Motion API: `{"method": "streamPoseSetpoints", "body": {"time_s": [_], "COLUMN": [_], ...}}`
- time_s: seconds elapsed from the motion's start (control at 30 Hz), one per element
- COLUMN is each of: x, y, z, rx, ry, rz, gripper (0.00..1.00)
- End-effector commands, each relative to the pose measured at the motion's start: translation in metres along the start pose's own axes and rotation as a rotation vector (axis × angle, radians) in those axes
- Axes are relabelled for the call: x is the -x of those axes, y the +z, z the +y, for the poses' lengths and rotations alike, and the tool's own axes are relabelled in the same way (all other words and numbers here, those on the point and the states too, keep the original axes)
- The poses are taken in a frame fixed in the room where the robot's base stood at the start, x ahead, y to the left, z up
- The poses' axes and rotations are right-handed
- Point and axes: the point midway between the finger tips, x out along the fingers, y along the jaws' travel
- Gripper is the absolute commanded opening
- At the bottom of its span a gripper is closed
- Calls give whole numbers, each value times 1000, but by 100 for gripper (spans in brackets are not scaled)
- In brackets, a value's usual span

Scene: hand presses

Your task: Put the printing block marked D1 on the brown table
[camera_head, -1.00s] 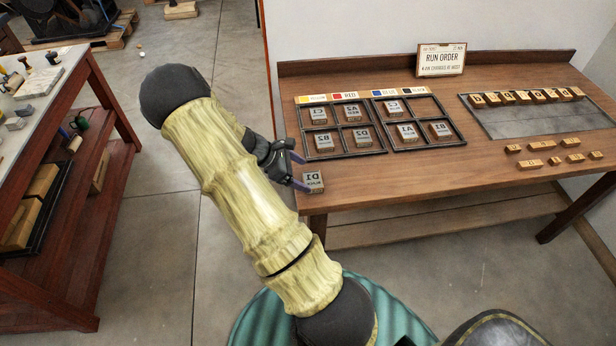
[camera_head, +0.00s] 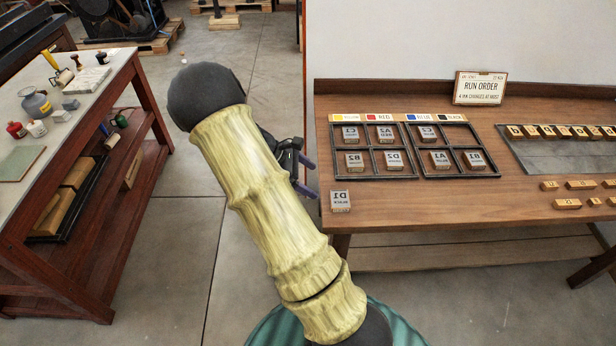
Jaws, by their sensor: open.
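The printing block marked D1 (camera_head: 341,201) lies on the front left corner of the brown table (camera_head: 455,215), outside the trays. Its lettering looks mirrored. My gripper (camera_head: 308,177) is open and empty, just left of the table's left edge, with its purple fingers pointing right. A gap separates the fingers from the D1 block. My arm hides part of the gripper's body.
Two black divided trays (camera_head: 406,177) on the table hold several other marked blocks. A run order sign (camera_head: 480,88) stands at the back. Wooden type pieces (camera_head: 567,203) lie at right. A red-brown bench (camera_head: 95,180) with tools stands at left, with open floor between.

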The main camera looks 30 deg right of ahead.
Motion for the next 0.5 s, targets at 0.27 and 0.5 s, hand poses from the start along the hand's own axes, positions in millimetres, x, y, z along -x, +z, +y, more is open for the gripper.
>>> {"method": "streamPoseSetpoints", "body": {"time_s": [0.27, 0.5], "x": [9, 50], "y": [-4, -15], "z": [-16, -73], "rx": [-81, -376], "ry": [-10, -70], "rz": [97, 406], "gripper": [85, 85]}}
